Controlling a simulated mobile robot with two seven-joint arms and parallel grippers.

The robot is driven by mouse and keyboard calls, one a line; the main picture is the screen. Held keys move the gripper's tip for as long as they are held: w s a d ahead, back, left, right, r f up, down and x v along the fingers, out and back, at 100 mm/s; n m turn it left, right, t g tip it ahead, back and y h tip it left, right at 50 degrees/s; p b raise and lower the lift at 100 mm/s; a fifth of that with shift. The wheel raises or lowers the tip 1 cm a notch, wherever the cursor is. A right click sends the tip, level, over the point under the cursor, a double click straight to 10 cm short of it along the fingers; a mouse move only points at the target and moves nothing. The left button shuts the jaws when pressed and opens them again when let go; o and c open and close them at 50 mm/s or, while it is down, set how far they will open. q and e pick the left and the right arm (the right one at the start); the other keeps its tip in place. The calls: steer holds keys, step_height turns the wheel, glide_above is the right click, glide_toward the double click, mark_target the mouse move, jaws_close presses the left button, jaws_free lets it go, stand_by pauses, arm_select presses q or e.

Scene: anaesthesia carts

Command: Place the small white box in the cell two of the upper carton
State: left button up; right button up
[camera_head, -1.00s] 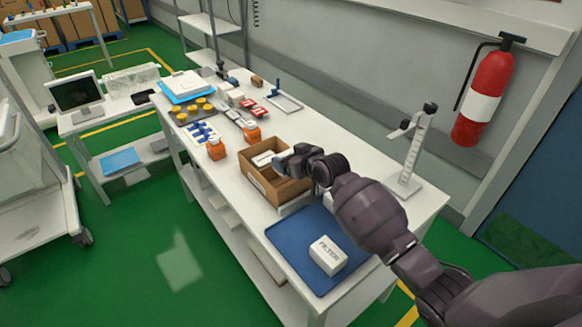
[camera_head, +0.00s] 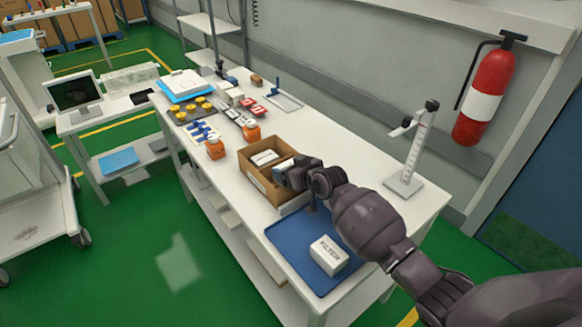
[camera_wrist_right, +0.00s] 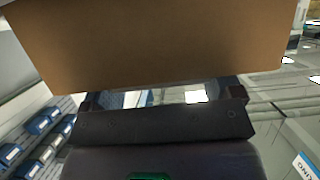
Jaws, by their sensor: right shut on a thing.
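The open brown carton (camera_head: 257,182) stands on the white table, with a white item (camera_head: 264,157) in its far part. My right gripper (camera_head: 283,175) is over the carton's near part, shut on the small white box. The box is mostly hidden by the gripper; a pale patch shows beside the fingers. In the right wrist view, a brown cardboard wall (camera_wrist_right: 150,45) fills the top and covers the fingertips. I cannot tell whether the held box touches the carton floor. My left gripper is not in view.
A white box marked FILTER (camera_head: 328,254) sits on the blue mat (camera_head: 290,252) in front. A measuring stand (camera_head: 410,160) is at the right, near the wall. The table between stand and carton is clear.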

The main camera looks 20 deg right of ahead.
steer(key=o, duration=0.8)
steer(key=shift+r, duration=0.2)
steer(key=v, duration=0.4)
steer(key=p+v, duration=0.1)
steer(key=v, duration=0.3)
steer(key=p+v, duration=0.1)
steer(key=v, duration=0.3)
steer(key=shift+r, duration=0.35)
